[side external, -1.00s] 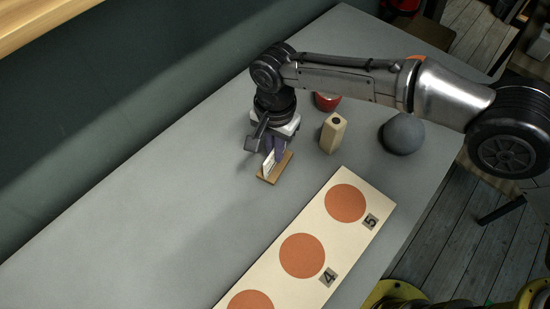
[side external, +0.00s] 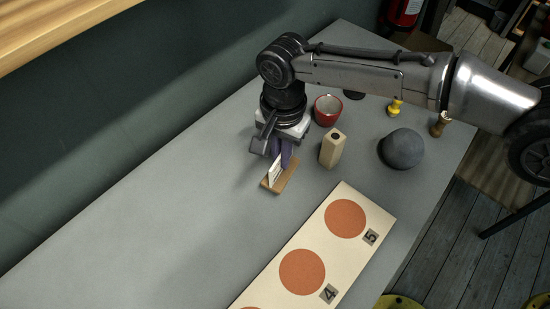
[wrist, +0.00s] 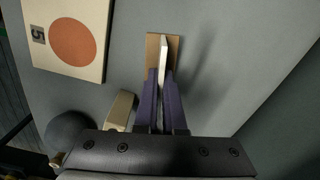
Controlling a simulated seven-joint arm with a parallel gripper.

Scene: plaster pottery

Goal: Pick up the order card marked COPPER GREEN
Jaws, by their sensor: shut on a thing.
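A white card (side external: 275,172) stands upright on a small wooden base (side external: 285,182). My gripper (side external: 281,157) is above it with purple fingers pointing down and shut on the card. In the wrist view, the fingers (wrist: 161,80) pinch the card (wrist: 163,54) from both sides, and it shows edge-on. The wooden base (wrist: 152,45) shows beyond the fingertips, still with the card. The base looks slightly raised, but any gap beneath it is hard to tell. I cannot read any writing on the card.
A pale block (side external: 332,149) with a hole on top stands right of my gripper. A red bowl (side external: 328,110) is behind it and a dark grey ball (side external: 402,149) farther right. A cream board (side external: 318,243) with orange circles lies in front. The table's left part is clear.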

